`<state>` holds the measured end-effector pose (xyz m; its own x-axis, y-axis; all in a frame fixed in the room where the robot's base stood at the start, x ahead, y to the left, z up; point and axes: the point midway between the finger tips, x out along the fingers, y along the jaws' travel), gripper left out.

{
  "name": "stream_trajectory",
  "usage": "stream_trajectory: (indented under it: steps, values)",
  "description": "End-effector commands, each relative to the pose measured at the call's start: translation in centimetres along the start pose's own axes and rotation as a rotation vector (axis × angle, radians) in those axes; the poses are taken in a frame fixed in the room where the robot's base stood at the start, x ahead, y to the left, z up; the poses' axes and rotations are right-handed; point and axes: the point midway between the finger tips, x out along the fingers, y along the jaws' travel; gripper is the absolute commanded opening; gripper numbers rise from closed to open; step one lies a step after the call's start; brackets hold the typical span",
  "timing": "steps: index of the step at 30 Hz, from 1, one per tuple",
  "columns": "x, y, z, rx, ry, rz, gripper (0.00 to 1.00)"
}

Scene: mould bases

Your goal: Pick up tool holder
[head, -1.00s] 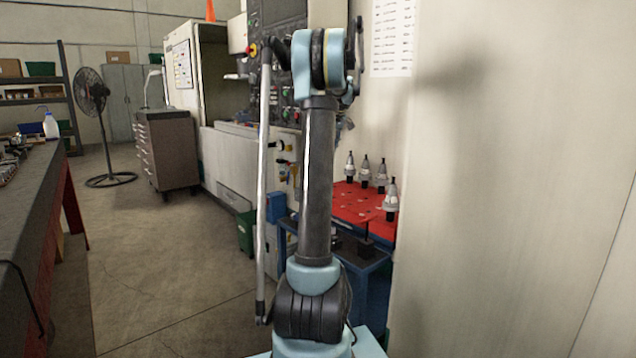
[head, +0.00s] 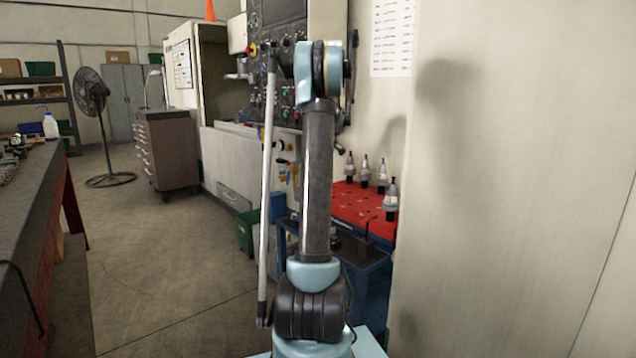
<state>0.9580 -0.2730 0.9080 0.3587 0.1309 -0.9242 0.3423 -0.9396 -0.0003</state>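Several tool holders stand upright on a red-topped stand (head: 352,205) to the right of my arm. They have silver tapered bodies and dark tips. Three are in a row at the back: the left one (head: 350,166), the middle one (head: 365,171) and the right one (head: 382,176). Another tool holder (head: 391,200) stands nearer, at the right edge. My upright arm hides the left part of the stand. My gripper is mostly or wholly hidden behind the arm. A small dark piece beside the arm, above the stand, may be part of it. I cannot see its fingers clearly.
A pale wall (head: 510,200) stands close on the right. A machine with a control panel (head: 280,60) is behind my arm. A workbench (head: 30,190) is at the left, a drawer cabinet (head: 167,150) and a fan (head: 92,95) further back. The floor between is clear.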

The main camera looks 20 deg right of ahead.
Motion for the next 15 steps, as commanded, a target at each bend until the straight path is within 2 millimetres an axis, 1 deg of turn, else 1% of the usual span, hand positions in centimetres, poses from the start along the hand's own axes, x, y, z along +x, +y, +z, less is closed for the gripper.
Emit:
stream_trajectory:
  steps: [2,8,9,11,12,14,15]
  values:
    - [0.5,0.0,-0.02,0.0,0.0,0.0,0.56]
    - [0.54,0.01,0.0,0.0,0.0,0.0,0.56]
    - [0.53,0.0,0.0,0.0,0.0,0.0,0.47]
    - [0.53,0.0,0.0,0.0,0.0,0.0,0.34]
    - [0.53,0.01,0.0,0.0,0.0,0.0,0.25]
    - [0.53,0.01,0.01,0.0,0.0,0.0,0.11]
    - [0.54,0.01,0.01,0.0,0.0,0.0,0.02]
